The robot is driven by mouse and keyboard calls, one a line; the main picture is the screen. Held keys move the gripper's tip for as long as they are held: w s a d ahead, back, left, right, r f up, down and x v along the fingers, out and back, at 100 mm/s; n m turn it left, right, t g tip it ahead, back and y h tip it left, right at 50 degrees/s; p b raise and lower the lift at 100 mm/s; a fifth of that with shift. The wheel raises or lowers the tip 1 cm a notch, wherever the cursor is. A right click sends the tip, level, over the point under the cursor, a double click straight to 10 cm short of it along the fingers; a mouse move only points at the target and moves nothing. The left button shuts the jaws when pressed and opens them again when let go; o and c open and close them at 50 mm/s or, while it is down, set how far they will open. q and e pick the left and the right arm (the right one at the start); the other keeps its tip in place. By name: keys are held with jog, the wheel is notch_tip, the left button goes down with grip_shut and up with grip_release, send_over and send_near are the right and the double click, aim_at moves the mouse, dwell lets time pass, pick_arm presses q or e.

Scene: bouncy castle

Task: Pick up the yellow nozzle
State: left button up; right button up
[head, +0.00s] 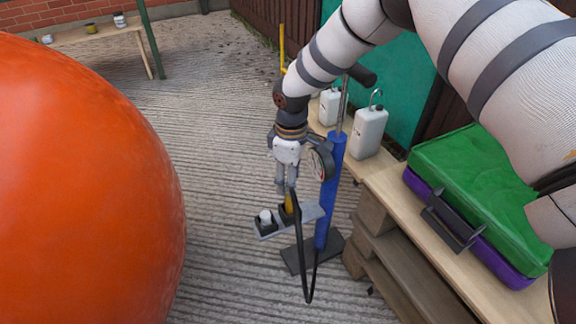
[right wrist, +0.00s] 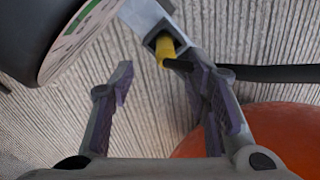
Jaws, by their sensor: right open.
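The yellow nozzle (head: 289,203) sits in a dark socket on a grey bracket (head: 268,230) beside a blue floor pump (head: 331,185). It also shows in the right wrist view (right wrist: 166,50), near the top, with its black hose leading off to the right. My right gripper (head: 287,188) is directly above the nozzle in the head view and partly hides it. In the right wrist view the gripper (right wrist: 160,80) is open and empty, its fingers spread, with the nozzle just beyond the tips, closer to the right finger. My left gripper is not in view.
A white nozzle (head: 265,216) sits in the other socket. The black hose (head: 308,290) hangs in a loop. A wooden bench (head: 395,190) with white jugs (head: 369,131) and a green-lidded case (head: 485,175) stands right. A large orange ball (head: 80,190) fills the left.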

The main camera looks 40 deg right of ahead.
aim_at(290, 205)
jog(key=f, duration=0.2)
jog(key=f+b, duration=0.1)
jog(key=f, duration=0.1)
jog(key=f+b, duration=0.1)
jog(key=f, duration=0.2)
jog(key=shift+s+a+f, duration=0.1)
jog(key=shift+s+a, duration=0.15)
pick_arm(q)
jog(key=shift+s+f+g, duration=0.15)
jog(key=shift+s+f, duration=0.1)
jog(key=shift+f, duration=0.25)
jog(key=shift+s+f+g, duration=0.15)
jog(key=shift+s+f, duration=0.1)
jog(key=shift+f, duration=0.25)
pick_arm(e)
jog(key=shift+r, duration=0.2)
grip_shut()
